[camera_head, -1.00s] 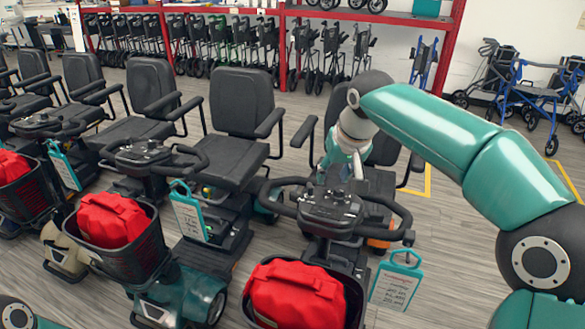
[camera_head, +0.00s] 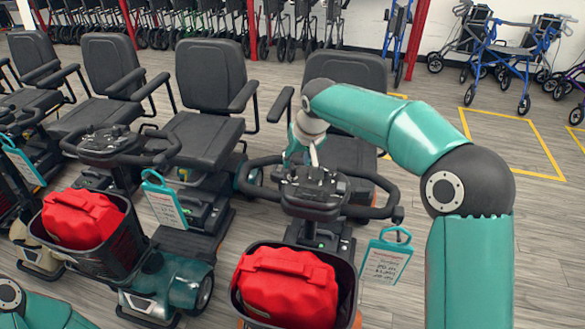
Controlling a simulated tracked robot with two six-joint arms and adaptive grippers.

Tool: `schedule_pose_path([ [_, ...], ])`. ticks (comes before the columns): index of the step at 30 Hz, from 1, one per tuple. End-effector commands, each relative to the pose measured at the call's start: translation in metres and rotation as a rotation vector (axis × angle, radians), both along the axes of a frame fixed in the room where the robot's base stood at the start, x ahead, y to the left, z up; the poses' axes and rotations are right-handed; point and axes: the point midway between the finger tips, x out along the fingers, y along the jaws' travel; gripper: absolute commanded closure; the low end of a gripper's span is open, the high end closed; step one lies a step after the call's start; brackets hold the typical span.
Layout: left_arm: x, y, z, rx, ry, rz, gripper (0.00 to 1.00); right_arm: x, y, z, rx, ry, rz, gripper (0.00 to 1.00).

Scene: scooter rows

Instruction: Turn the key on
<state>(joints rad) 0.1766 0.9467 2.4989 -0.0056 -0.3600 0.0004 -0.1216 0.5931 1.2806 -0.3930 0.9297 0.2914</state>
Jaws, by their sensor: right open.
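The nearest scooter has a dark control console (camera_head: 314,187) with looped handlebars on its tiller. The key is too small to make out on it. My right arm reaches over from the right, and my right gripper (camera_head: 301,158) points down just behind the console, in front of the seat (camera_head: 347,150). Its fingers are partly hidden by the console; it is open, and I see nothing held in it. I cannot tell whether it touches the console. My left gripper is not in view; only a piece of my left arm shows at the bottom left corner.
A basket with a red bag (camera_head: 287,288) is at the scooter's front. A teal price tag (camera_head: 386,256) hangs from the right handlebar. Another scooter with a red bag (camera_head: 82,218) stands close on the left. Open floor lies to the right.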

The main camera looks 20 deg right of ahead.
Motion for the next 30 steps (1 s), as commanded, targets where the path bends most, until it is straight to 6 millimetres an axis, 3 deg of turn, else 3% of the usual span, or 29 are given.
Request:
schedule_pose_path([
  [3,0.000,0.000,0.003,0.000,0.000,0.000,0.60,0.009,0.002,-0.023,-0.002,0.004,0.002,0.58],
  [9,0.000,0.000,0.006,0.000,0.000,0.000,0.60,0.019,0.003,-0.046,-0.002,0.002,0.002,0.58],
  [22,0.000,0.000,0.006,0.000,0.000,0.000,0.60,0.023,0.004,-0.055,-0.001,-0.001,0.002,0.58],
  [30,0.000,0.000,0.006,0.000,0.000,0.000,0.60,0.023,0.004,-0.054,-0.001,-0.001,0.002,1.00],
])
